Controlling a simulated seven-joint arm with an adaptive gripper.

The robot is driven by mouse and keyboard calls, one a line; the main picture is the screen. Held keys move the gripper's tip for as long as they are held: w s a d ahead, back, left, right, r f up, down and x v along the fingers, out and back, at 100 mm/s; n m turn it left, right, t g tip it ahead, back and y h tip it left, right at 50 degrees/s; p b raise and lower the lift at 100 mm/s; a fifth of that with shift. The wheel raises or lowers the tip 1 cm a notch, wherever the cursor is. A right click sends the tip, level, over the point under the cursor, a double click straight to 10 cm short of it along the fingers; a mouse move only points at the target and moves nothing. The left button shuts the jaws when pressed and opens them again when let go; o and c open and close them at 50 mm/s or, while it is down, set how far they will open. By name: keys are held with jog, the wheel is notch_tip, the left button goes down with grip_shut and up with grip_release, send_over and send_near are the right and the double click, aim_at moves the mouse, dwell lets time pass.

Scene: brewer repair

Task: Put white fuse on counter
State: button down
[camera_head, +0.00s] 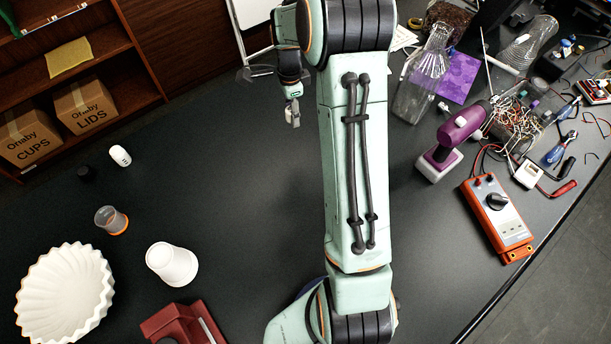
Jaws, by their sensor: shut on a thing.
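My gripper (293,107) is at the upper middle, beyond my arm's elbow, over the far part of the dark counter (255,215). Its jaws are shut on a small pale piece, taken to be the white fuse. The piece is too small and too covered by the fingers to show its shape. I cannot tell whether it touches the counter. My arm hides a strip of the counter in the middle.
At left are a fluted white bowl (62,296), a white cup (172,264), a small clear cup (111,220) and a white capsule-like item (120,156). At right are an orange meter (497,220), a purple tool (458,135) and glass flasks (421,88). The counter's left middle is clear.

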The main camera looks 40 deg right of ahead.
jog(key=w+d+f, duration=0.2)
jog(key=w+f, duration=0.1)
jog(key=w, duration=0.1)
jog(key=w+d+f, duration=0.2)
jog(key=w+f, duration=0.1)
jog(key=w+d+f, duration=0.2)
jog(key=w+f, duration=0.1)
jog(key=w, duration=0.1)
jog(key=shift+w+f, duration=0.15)
jog(key=shift+w, duration=0.2)
jog(key=shift+w+d+f, duration=0.1)
jog(key=shift+w+f, duration=0.05)
jog(key=shift+f, duration=0.1)
jog(key=shift+w+f, duration=0.1)
jog(key=shift+f, duration=1.45)
jog(key=shift+f, duration=0.1)
jog(key=c, duration=0.8)
grip_release()
